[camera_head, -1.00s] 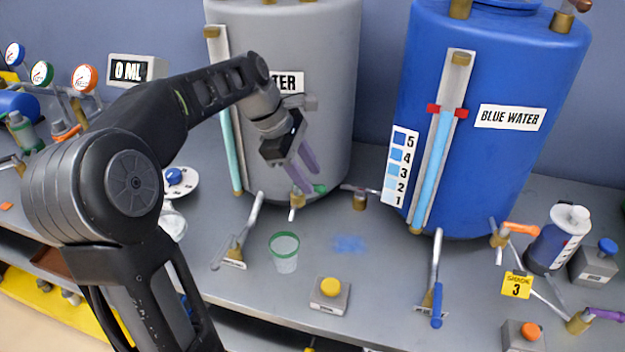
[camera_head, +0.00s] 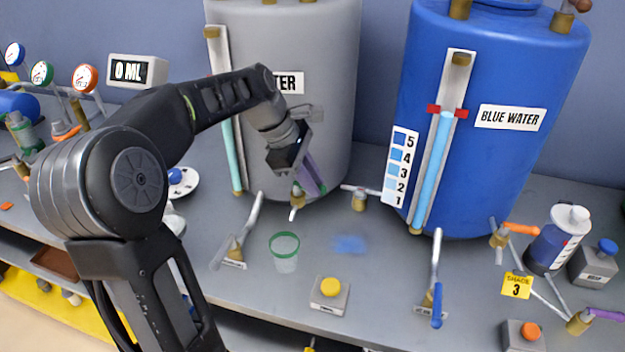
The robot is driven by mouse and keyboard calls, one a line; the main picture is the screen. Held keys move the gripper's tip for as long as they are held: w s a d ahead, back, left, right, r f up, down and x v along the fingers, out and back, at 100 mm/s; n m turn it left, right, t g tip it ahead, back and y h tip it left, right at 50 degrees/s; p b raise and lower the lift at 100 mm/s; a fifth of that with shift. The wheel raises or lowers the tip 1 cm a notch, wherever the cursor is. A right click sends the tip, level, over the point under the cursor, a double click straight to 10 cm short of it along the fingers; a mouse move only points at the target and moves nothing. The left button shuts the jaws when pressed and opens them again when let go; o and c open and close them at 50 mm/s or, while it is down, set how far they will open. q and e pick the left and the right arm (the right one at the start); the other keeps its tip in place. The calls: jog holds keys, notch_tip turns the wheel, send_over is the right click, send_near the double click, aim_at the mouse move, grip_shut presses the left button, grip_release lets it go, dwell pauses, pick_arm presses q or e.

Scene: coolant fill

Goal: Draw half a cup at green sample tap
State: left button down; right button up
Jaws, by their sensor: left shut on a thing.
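The green sample tap (camera_head: 298,198) sticks out low on the front of the grey tank (camera_head: 330,125); its brass body and spout show. Its green handle is almost wholly hidden behind my fingers. My left gripper (camera_head: 313,182) reaches in from the left and its purple fingers are shut on the handle. A clear cup with a green rim (camera_head: 285,252) stands upright on the bench, in front of and below the tap; I see no liquid in it. My right gripper is not in view.
A display (camera_head: 138,71) reads 0 ML. A yellow button (camera_head: 330,287) sits in front of the cup, and a blue patch (camera_head: 349,244) marks the bench to its right. Lever stands (camera_head: 242,235) flank the cup. The blue tank (camera_head: 490,150) stands at right.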

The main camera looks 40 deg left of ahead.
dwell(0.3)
pick_arm(q)
jog(key=shift+s+d+r+m+p, duration=0.1)
jog(key=shift+s+r+m+p, duration=0.15)
jog(key=shift+m+p, duration=0.5)
jog(key=shift+s+f+m+g+h+p, duration=0.15)
jog(key=shift+f+m+g+h+p, duration=0.2)
jog(key=shift+m, duration=0.2)
jog(key=shift+r, duration=0.15)
jog(key=c, duration=1.3)
grip_release()
jog(key=shift+c, duration=0.2)
jog(key=v, duration=0.7)
jog(key=shift+r, duration=0.35)
